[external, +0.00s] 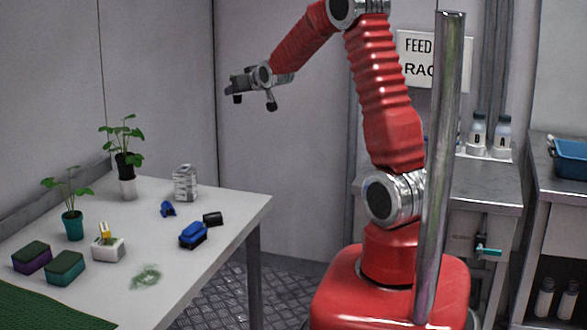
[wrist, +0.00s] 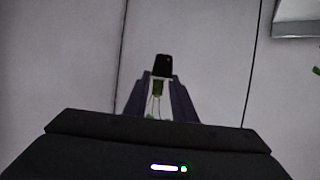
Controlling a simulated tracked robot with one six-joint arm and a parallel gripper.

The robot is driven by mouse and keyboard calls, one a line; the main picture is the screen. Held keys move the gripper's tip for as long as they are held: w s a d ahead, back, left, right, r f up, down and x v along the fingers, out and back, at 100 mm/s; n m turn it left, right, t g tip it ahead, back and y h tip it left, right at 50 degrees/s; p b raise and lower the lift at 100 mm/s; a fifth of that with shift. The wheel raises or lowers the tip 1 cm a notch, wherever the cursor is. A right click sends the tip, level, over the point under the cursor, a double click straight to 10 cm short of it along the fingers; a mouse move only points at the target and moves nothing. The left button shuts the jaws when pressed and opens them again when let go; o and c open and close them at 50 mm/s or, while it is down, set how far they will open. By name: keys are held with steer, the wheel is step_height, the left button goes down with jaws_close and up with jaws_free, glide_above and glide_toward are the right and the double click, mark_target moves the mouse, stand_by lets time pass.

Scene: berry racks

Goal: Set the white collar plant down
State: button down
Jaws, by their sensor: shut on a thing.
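A leafy plant in a dark pot with a white lower part (external: 127,185) stands upright at the back left of the grey table (external: 190,260). Another leafy plant in a teal pot (external: 73,224) stands nearer, to its left. My gripper (external: 236,88) is raised well above the table, right of both plants and apart from them. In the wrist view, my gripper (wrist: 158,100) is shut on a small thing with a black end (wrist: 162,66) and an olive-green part. Thin pale strands show below it; I cannot tell what it is.
Two sponges (external: 65,267), a white box with yellow pieces (external: 108,249), blue and black items (external: 193,235) and a silver stack (external: 185,183) stand on the table. A metal post (external: 440,170) stands before my arm.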

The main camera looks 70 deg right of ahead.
steer(key=w+a+n+t+y, duration=0.1)
steer(key=w+a+n+y, duration=0.2)
steer(key=w+a, duration=0.8)
steer(key=w+a+n+t+y, duration=0.1)
steer(key=w+a+n+y, duration=0.15)
steer(key=a, duration=1.55)
steer(key=w+a+n+t+y, duration=0.1)
steer(key=w+a+n+y, duration=0.35)
steer(key=a, duration=1.05)
step_height(320, 180, down, 11)
steer(key=w+m+h, duration=0.1)
steer(key=m, duration=0.1)
steer(key=shift+w+d+f+h, duration=0.15)
steer(key=shift+w+d+h, duration=0.1)
steer(key=shift+w+h, duration=0.05)
steer(key=shift+f, duration=3.1)
steer(key=shift+f, duration=1.85)
steer(key=shift+f, duration=0.1)
